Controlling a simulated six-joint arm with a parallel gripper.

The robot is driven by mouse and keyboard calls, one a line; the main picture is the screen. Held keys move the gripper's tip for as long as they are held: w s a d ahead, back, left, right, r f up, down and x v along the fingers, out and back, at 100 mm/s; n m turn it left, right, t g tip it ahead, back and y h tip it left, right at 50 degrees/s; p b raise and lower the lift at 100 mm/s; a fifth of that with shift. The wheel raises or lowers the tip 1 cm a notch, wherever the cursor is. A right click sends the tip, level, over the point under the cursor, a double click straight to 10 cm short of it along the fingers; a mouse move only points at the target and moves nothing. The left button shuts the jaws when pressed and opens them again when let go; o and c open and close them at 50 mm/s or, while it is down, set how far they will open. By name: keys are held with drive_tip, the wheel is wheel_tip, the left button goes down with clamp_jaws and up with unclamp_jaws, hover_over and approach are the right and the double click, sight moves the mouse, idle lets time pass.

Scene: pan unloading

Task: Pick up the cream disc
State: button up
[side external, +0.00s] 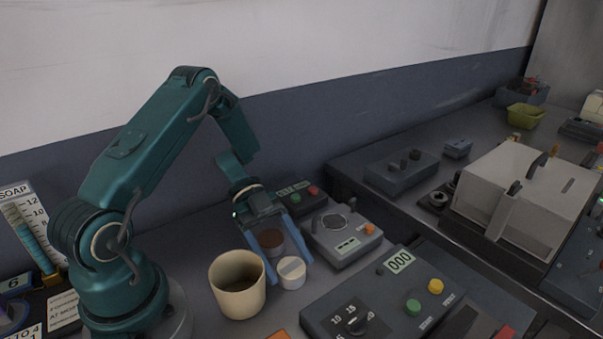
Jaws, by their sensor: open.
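The cream disc (291,273) is a short pale cylinder with a line across its top. It stands upright on the bench, close to the tips of my gripper's blue fingers. My gripper (287,262) is open and points down and forward, with one finger on each side in the picture. A brown disc (271,241) shows between the fingers, behind the cream disc. I cannot tell whether the fingertips touch the cream disc, or how far above the bench they are.
A cream cup (238,285) stands just left of the fingers. A grey scale-like device (342,240) sits close on the right. A dark panel (380,300) with a 000 display and buttons lies in front. A large pale box (525,195) is on the right bench.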

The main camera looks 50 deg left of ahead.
sight(291, 267)
drive_tip(key=shift+x, duration=1.05)
clamp_jaws()
drive_tip(key=shift+r, duration=0.15)
drive_tip(key=shift+r, duration=4.9)
